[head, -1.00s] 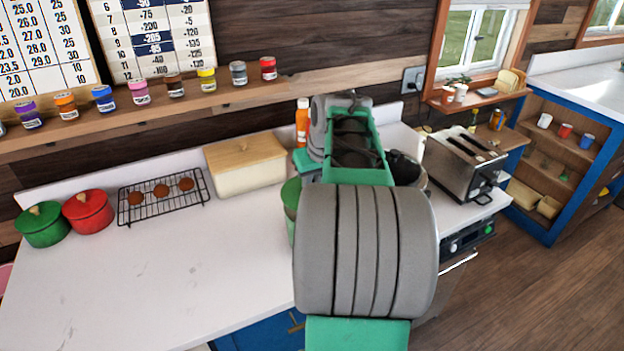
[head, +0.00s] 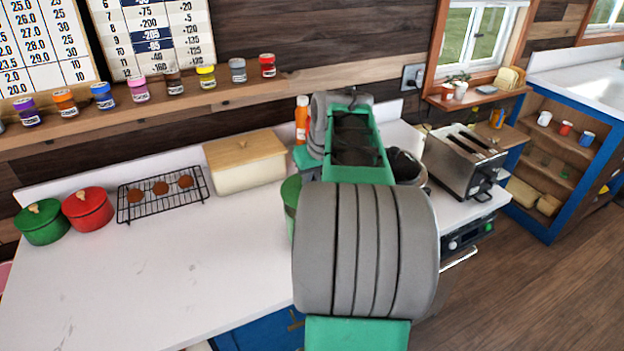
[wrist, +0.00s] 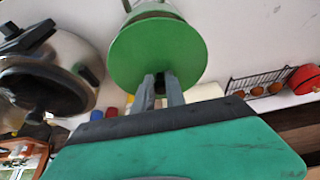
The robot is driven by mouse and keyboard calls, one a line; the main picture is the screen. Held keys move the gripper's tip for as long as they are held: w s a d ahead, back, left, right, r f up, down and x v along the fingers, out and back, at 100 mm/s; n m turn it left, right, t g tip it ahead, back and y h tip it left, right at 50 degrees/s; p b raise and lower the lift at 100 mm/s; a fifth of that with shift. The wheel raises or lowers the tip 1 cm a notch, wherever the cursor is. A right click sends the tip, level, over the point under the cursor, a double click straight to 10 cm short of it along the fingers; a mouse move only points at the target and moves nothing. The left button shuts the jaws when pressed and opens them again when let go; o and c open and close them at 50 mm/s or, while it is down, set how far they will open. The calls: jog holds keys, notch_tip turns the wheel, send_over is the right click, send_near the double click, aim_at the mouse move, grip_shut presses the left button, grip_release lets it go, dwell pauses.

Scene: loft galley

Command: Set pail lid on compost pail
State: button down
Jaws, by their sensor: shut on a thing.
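The pail lid (wrist: 157,55) is a flat green disc in the wrist view. My gripper (wrist: 162,85) is shut on it, with both fingers meeting at the disc's near side. I cannot tell whether lid and pail touch.
A silver toaster (head: 466,158) and a dark-lidded pot (wrist: 48,75) stand close by. An orange bottle (head: 302,120) is behind my arm. A bread box (head: 245,172), cooling rack (head: 160,192), and red pot (head: 88,208) and green pot (head: 42,222) line the back. The front left counter (head: 150,280) is clear.

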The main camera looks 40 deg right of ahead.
jog(key=shift+f, duration=0.1)
jog(key=shift+f+b, duration=0.5)
jog(key=shift+b, duration=0.05)
jog(key=shift+f, duration=0.1)
dwell(0.4)
jog(key=shift+f+b, duration=0.5)
jog(key=shift+f, duration=0.15)
jog(key=shift+f+b, duration=0.5)
jog(key=shift+f+b, duration=0.5)
dwell(2.0)
jog(key=c, duration=1.3)
grip_release()
jog(key=shift+o, duration=0.6)
